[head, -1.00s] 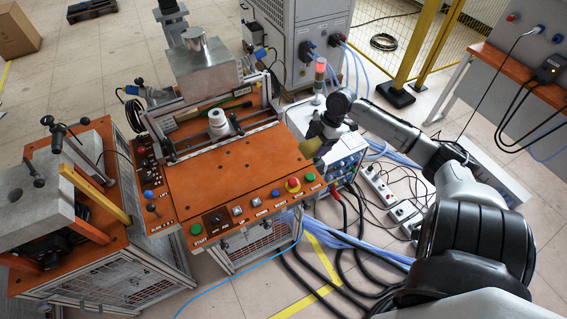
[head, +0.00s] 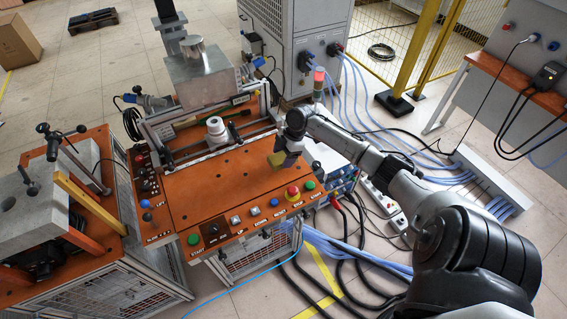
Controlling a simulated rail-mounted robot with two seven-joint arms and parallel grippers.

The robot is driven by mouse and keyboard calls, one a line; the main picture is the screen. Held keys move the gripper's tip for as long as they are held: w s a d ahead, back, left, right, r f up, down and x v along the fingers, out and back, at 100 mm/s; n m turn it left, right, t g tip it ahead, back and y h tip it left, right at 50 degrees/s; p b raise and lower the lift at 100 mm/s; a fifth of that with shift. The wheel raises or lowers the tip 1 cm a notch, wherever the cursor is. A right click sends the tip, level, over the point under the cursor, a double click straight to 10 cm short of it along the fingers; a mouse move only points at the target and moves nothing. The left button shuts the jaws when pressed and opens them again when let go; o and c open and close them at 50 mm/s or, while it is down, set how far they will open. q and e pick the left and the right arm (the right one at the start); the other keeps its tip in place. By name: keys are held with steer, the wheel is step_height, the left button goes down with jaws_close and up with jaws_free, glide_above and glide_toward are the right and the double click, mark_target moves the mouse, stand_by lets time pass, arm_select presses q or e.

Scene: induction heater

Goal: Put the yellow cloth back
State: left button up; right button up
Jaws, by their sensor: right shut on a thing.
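The gripper is over the right side of the worktop, behind the row of buttons. I cannot tell whether the cloth touches the surface. My left gripper is not in view.
A red emergency button (head: 292,193) and several other buttons line the worktop's front edge. A white cylindrical part (head: 216,130) stands on the rail fixture at the back. The middle of the worktop is clear. Blue hoses and cables run on the right.

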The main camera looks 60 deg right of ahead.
steer(key=shift+f, duration=2.05)
steer(key=shift+f, duration=0.15)
steer(key=o, duration=0.9)
steer(key=shift+c, duration=0.2)
steer(key=v, duration=1.2)
